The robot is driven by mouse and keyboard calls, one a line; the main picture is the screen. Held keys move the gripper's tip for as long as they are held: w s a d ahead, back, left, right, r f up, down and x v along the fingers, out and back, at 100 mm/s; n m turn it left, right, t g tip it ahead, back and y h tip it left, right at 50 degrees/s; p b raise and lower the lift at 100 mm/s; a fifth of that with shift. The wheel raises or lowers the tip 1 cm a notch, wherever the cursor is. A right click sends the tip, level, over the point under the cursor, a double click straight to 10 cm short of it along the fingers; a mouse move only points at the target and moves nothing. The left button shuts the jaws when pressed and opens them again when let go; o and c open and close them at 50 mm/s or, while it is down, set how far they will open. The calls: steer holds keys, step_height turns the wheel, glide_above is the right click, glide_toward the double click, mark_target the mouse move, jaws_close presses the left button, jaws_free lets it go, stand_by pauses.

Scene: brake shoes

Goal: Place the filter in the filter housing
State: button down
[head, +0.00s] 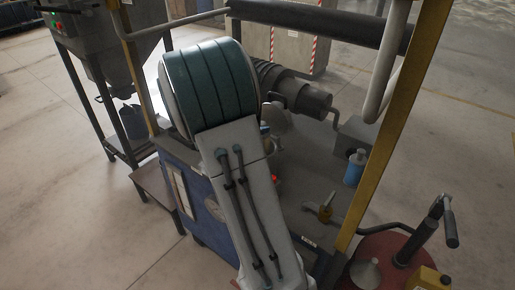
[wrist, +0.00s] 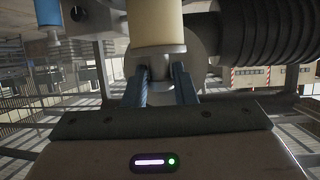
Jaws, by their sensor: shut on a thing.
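My gripper (wrist: 162,92) shows in the wrist view with its two blue fingers shut on the grey end of a cream cylinder (wrist: 157,22), which looks like the filter. The cylinder's top runs out of the picture. In the head view my own arm hides the gripper and most of what it holds. A round grey part (wrist: 205,38) stands behind the cylinder; I cannot tell whether it is the filter housing. A grey disc (head: 278,120) shows beside my arm in the head view. I cannot tell whether the cylinder touches anything.
A ribbed dark motor (head: 300,97) lies just right of my arm, also in the wrist view (wrist: 270,30). A blue canister (head: 355,168) hangs further right. A yellow post (head: 385,125) and dark roller (head: 320,22) frame the machine. A red drum (head: 385,262) stands front right.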

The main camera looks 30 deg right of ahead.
steer(key=shift+f, duration=3.6)
steer(key=c, duration=1.2)
jaws_free()
